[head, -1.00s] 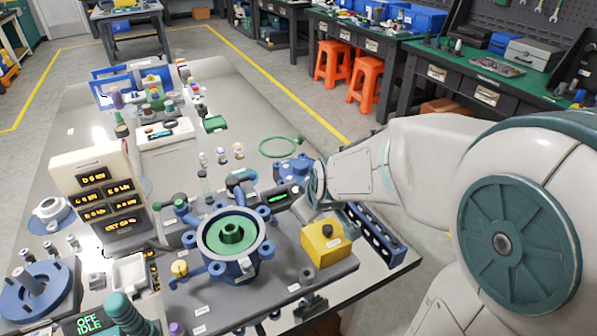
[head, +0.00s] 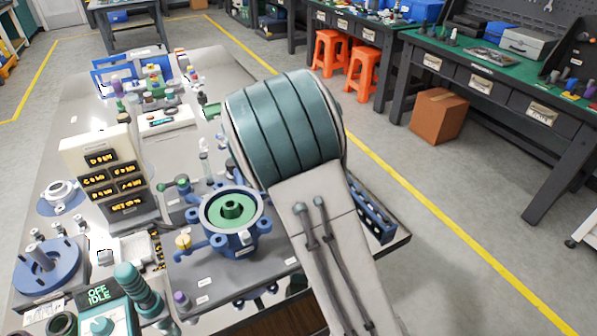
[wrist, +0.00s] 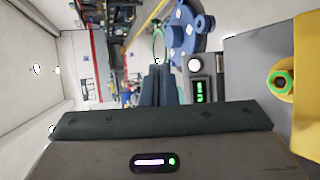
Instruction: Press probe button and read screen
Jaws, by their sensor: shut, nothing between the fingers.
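In the wrist view a dark probe unit carries a round white button (wrist: 195,64) and a small screen (wrist: 201,92) with green characters, too small to read. My gripper (wrist: 157,70) is shut and empty. Its fingertips appear just left of the button in the picture; I cannot tell their distance from it, and no contact shows. In the head view my arm hides the probe and my gripper.
A blue flanged part (wrist: 184,32) lies beside the probe, and a yellow block (wrist: 307,80) stands to the right. In the head view a blue round housing with a green centre (head: 232,210) and a panel of orange readouts (head: 108,180) stand on the bench.

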